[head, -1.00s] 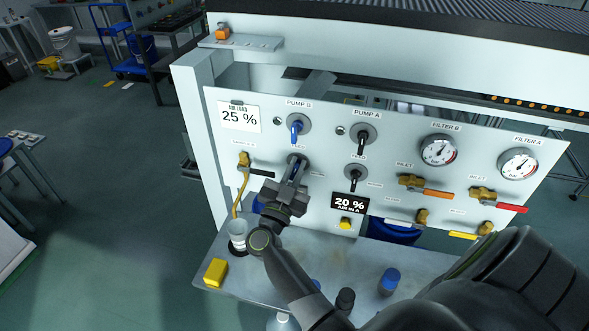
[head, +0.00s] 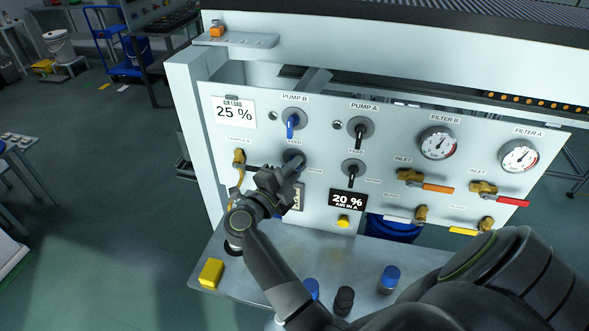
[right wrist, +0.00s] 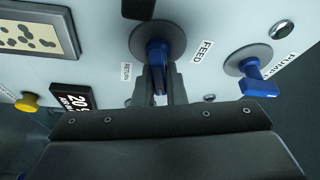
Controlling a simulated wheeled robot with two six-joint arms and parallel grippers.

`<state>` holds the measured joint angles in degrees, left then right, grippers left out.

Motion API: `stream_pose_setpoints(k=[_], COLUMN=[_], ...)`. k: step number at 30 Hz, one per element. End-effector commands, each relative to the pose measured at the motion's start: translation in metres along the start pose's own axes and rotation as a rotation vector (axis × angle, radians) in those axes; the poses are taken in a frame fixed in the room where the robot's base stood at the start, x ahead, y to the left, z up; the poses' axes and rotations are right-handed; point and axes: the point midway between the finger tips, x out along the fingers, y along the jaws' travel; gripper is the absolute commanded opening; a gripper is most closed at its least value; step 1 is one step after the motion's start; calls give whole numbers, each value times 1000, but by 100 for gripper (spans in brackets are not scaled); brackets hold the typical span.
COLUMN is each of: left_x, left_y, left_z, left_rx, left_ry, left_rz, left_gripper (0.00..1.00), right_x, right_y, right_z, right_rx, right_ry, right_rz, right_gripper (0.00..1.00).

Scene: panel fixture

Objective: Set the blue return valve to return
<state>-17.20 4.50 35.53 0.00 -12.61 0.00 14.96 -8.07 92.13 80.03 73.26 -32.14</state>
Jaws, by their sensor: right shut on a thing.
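The blue return valve (head: 292,156) is on the white panel, below the blue pump B valve (head: 292,124). My right gripper (head: 291,168) is shut on its handle. In the right wrist view, the blue handle (right wrist: 158,52) sits between the two dark fingers (right wrist: 159,88), in front of its round grey plate. The FEED label (right wrist: 202,51) is right of the plate there, and the RETURN label (right wrist: 126,71) is at its lower left. The gripper partly hides the handle in the head view, so its exact angle is hard to tell. My left gripper is not in view.
The pump A valve (head: 360,130) and a black-handled valve (head: 353,173) are to the right. A brass valve (head: 239,158) is close on the left. A spotted window (right wrist: 38,32) is near the gripper. A yellow block (head: 211,273) and capped bottles (head: 389,279) stand on the shelf below.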

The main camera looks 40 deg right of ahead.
Motion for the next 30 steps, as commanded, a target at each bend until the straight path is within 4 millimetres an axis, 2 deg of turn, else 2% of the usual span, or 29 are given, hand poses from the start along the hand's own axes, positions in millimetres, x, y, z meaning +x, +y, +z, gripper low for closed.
stream_pose_setpoints(k=[12,30], left_x=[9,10], left_y=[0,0], left_z=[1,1], left_rx=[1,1], left_ry=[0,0], left_rz=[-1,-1], left_gripper=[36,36], right_x=[0,0], right_y=[3,4], right_z=[1,1], right_rx=[243,309], right_ry=[-1,-1], right_rz=[101,128], right_gripper=[0,0])
